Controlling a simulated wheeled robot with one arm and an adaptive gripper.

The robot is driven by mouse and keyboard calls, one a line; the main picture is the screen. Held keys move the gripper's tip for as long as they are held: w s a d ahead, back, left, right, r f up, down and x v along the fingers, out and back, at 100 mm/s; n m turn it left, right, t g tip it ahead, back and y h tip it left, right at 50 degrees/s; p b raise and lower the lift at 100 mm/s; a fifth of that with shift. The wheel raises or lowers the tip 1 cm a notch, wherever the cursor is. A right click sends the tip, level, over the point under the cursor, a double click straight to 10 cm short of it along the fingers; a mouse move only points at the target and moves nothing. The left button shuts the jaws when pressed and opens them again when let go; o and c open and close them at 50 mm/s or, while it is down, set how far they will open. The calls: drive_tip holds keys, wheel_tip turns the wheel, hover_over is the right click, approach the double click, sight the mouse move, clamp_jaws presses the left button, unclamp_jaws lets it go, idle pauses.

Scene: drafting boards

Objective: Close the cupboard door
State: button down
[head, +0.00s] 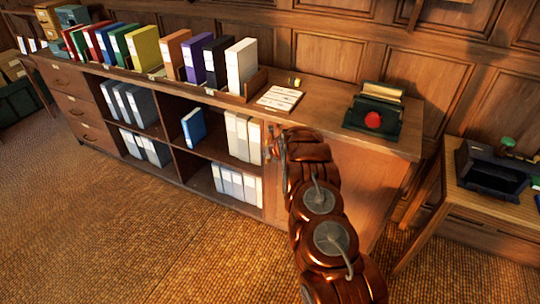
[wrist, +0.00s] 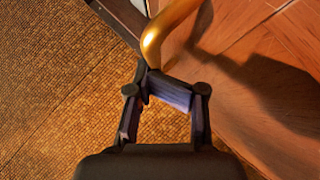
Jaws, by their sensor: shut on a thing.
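The cupboard door (head: 365,185) is the plain wooden panel at the right end of the long cabinet (head: 165,165). It lies close to the cabinet front; my arm hides its left edge, so I cannot tell whether a gap is left. In the wrist view the door (wrist: 265,70) fills the right side. Its curved brass handle (wrist: 170,32) stands at top centre, in front of my fingers. My gripper (wrist: 165,88) is shut on the handle, though the exact contact is partly hidden. In the head view my gripper (head: 275,142) is at the door's left edge, beside the shelves.
Open shelves with white binders (head: 242,138) and a blue binder (head: 194,127) are left of the door. A typewriter (head: 374,112) and a paper (head: 279,98) lie on top. A side table (head: 490,195) stands at right. The carpet (head: 150,240) in front is clear.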

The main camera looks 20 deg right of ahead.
drive_tip(key=shift+w+d+r, duration=0.1)
drive_tip(key=shift+d+r, duration=0.15)
drive_tip(key=shift+r, duration=0.05)
